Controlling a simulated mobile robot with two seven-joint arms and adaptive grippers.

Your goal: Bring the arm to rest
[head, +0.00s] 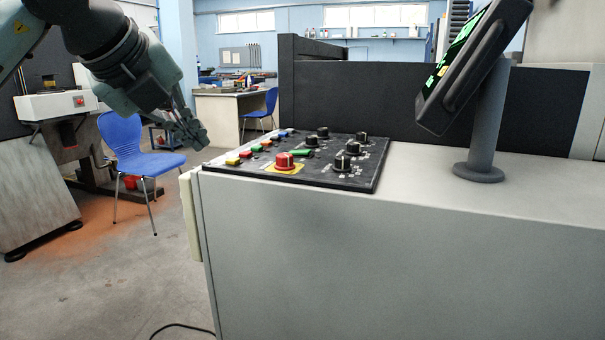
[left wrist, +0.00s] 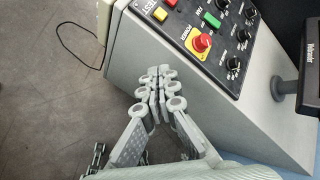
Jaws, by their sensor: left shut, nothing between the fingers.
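My left arm comes in from the upper left in the head view, and its gripper (head: 188,128) hangs in the air left of the control panel's far left corner. The gripper also shows in the left wrist view (left wrist: 160,88), with its fingertips together and nothing between them. The gripper appears apart from the bench. My right gripper is in neither view.
A black control panel (head: 335,178) with knobs, coloured buttons and a red emergency button (head: 285,161) lies on the grey bench (head: 450,250). A monitor on a post (head: 485,130) stands right. Blue chairs (head: 138,150) stand on the floor at left and behind.

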